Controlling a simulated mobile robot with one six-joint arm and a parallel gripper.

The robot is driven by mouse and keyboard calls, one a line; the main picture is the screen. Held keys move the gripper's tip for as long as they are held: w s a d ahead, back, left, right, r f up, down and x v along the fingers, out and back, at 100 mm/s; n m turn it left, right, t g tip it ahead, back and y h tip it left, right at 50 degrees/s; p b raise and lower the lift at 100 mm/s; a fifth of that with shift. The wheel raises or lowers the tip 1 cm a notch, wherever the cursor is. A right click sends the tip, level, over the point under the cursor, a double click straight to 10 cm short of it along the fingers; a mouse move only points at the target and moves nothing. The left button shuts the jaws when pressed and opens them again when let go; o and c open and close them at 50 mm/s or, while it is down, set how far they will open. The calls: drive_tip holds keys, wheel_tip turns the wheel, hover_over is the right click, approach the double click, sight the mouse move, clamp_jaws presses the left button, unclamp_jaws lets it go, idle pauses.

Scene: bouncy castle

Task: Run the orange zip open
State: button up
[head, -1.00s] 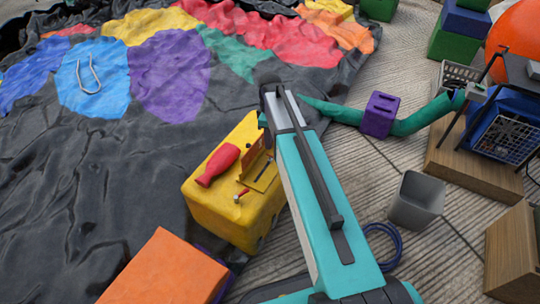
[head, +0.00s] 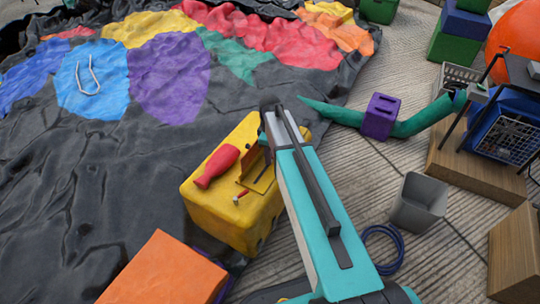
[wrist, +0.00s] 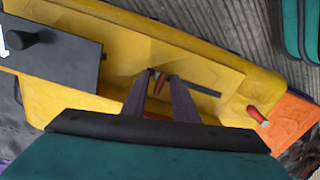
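A yellow block (head: 222,212) stands at the edge of the dark sheet. A yellow plate with a dark slot (wrist: 205,91) shows on it in the wrist view. A small orange-red piece (wrist: 159,84), perhaps the zip's pull, shows between my fingertips at the slot's left end. My gripper (wrist: 162,76) points down at the plate; its two dark fingers stand apart, with no clear contact on the piece. In the head view my arm hides the fingertips and most of the slot. A red-ended peg (wrist: 258,115) sits right of the slot.
A red bottle (head: 217,166) lies on the block's top, and a black plate with a knob (wrist: 55,55) is at the wrist view's left. An orange block (head: 165,272) is near front left. A grey bin (head: 418,203) and blue coil (head: 382,249) stand right of my arm.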

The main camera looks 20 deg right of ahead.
sight(257, 180)
clamp_jaws()
drive_tip(key=shift+s+a+r+p, duration=0.15)
drive_tip(key=shift+s+a+p, duration=0.2)
drive_tip(key=shift+s+a, duration=0.1)
drive_tip(key=s+a+p, duration=0.3)
drive_tip(key=s+a, duration=0.2)
drive_tip(key=s, duration=0.1)
drive_tip(key=shift+a, duration=0.4)
drive_tip(key=shift+s+a, duration=0.25)
drive_tip(key=shift+a, duration=0.15)
unclamp_jaws()
